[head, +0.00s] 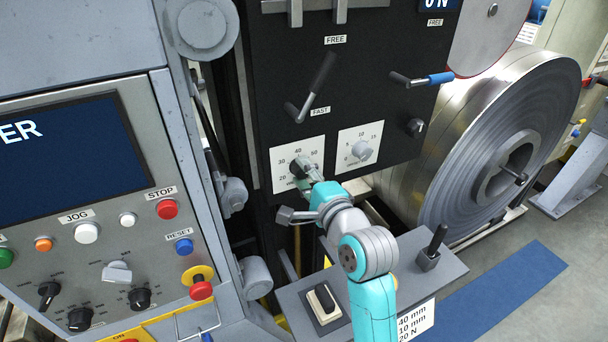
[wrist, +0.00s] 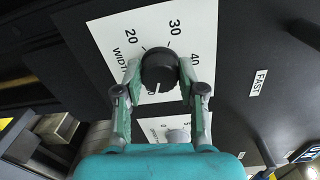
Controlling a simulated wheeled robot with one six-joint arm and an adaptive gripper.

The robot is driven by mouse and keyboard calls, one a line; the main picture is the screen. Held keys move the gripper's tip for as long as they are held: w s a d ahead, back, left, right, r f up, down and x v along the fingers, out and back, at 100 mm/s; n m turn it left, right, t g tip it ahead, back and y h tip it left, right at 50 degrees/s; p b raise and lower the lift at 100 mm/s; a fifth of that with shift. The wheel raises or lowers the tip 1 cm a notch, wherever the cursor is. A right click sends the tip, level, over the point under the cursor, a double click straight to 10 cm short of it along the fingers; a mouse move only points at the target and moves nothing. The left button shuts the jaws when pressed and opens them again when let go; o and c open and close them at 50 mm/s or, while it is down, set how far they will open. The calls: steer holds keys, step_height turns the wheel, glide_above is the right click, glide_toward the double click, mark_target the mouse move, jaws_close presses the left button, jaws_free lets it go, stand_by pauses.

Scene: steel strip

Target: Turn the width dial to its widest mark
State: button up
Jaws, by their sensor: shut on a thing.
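The width dial (head: 298,167) is a dark round knob on a white scale plate (head: 286,152) on the black panel. The fingers and arm hide part of the knob and scale.
A second, paler dial (head: 362,151) sits close to the right on its own plate. A lever (head: 312,88) marked FAST is above, and a blue-handled lever (head: 430,79) is upper right. A shelf with a black peg (head: 431,247) and a rocker switch (head: 324,303) lies below.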

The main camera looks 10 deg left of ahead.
steer(key=shift+m, duration=0.6)
steer(key=o, duration=1.1)
steer(key=shift+o, duration=0.2)
steer(key=v, duration=1.2)
steer(key=shift+d, duration=0.1)
